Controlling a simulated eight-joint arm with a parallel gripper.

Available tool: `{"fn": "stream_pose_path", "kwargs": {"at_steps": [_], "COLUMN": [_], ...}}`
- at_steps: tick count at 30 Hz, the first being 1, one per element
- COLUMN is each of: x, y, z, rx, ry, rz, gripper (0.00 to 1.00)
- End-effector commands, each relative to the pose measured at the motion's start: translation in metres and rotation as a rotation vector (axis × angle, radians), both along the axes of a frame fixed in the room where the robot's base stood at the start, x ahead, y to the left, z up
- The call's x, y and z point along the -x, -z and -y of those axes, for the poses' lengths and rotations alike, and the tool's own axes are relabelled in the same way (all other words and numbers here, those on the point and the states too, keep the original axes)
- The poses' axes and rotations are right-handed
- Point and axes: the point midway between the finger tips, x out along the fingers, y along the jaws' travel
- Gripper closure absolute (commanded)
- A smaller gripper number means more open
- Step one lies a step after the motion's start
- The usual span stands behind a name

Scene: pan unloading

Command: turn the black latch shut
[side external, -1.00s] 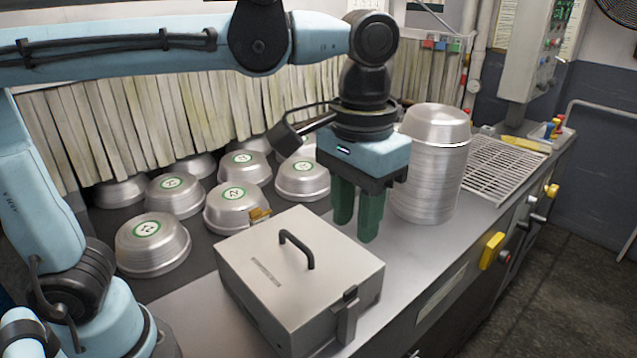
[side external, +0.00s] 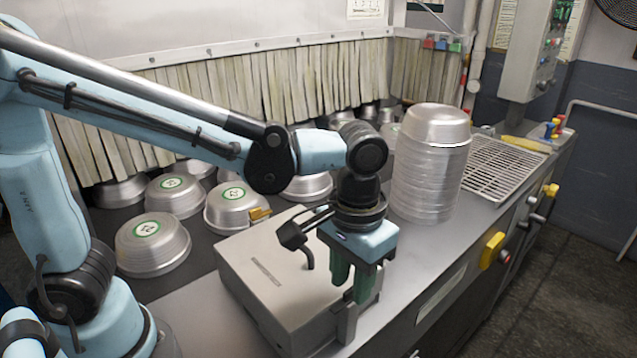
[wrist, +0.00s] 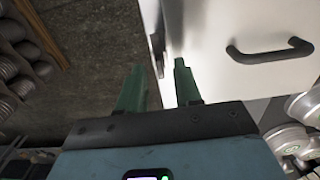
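A grey metal box (side external: 262,268) with a flat lid stands on the counter, its lid lying closed in the side view. The latch (side external: 347,323) is on the box's front right corner; its upper part is hidden behind my gripper. My gripper (side external: 352,290) points down at that corner, its green fingers just above or around the latch; contact cannot be told. In the wrist view the fingers (wrist: 158,85) are apart, with the box's edge and a dark piece of the latch area between and beyond them. The lid's black handle (wrist: 270,52) lies to their right.
A tall stack of silver pans (side external: 430,165) stands behind my gripper. Several upturned pans with green labels (side external: 152,243) sit behind the box. A wire rack (side external: 500,168) lies at the far right. The counter's front edge runs close by the latch.

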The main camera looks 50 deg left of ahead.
Motion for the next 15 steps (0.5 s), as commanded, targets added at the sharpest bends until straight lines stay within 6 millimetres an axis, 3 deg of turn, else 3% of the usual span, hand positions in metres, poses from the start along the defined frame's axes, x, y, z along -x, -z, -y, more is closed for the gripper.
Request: {"fn": "stream_pose_path", "kwargs": {"at_steps": [13, 15], "x": [0.0002, 0.0002], "y": [0.0088, 0.0087], "z": [-0.0001, -0.0001], "rx": [0.000, 0.000], "ry": [0.000, 0.000], "rz": [0.000, 0.000], "gripper": [0.66, 0.74]}}
